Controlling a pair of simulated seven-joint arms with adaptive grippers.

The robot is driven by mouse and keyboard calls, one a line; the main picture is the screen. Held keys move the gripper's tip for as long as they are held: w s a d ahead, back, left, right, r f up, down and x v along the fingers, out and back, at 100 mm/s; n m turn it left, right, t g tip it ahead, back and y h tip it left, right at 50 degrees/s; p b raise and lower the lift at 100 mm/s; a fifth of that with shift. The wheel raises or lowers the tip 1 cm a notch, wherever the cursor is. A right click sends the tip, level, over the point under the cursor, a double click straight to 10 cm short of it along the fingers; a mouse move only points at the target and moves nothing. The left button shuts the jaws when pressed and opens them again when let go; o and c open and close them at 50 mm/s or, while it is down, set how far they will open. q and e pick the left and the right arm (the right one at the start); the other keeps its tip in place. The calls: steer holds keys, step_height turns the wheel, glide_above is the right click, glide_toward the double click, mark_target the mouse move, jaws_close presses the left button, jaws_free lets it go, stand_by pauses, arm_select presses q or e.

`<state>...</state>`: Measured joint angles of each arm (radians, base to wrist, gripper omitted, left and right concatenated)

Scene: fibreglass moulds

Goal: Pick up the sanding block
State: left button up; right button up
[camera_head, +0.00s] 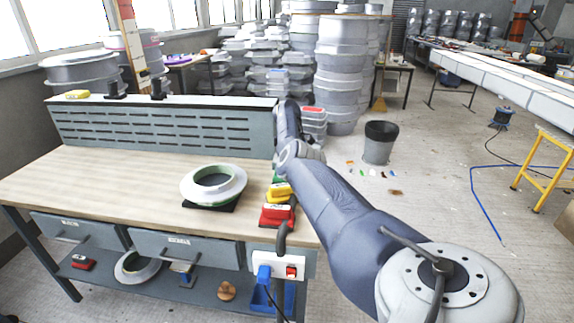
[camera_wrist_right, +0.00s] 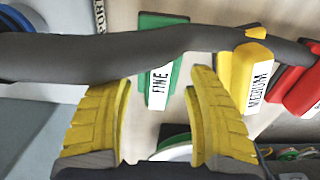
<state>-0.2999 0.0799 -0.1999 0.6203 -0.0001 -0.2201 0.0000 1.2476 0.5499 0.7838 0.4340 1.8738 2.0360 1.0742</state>
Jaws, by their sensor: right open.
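Three sanding blocks lie in a row at the bench's right edge in the head view: a green one (camera_head: 278,180), a yellow one (camera_head: 279,193) and a red one (camera_head: 277,211). In the right wrist view the green block (camera_wrist_right: 173,85) is labelled FINE and shows between the fingertips, beyond them. The yellow block (camera_wrist_right: 237,68), labelled MEDIUM, and the red block (camera_wrist_right: 299,88) are to its right. My right gripper (camera_wrist_right: 162,76) is open with nothing held. Its fingers are not clearly visible in the head view. My left gripper is out of view.
A dark hose (camera_wrist_right: 90,57) crosses the wrist view, passing in front of the blocks. A ring-shaped mould (camera_head: 227,186) lies on the wooden bench (camera_head: 105,178). A slotted panel (camera_head: 160,125) stands along the bench's back. The bench's left part is clear.

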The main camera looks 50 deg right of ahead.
steer(key=shift+f, duration=0.35)
steer(key=shift+c, duration=0.3)
jaws_close()
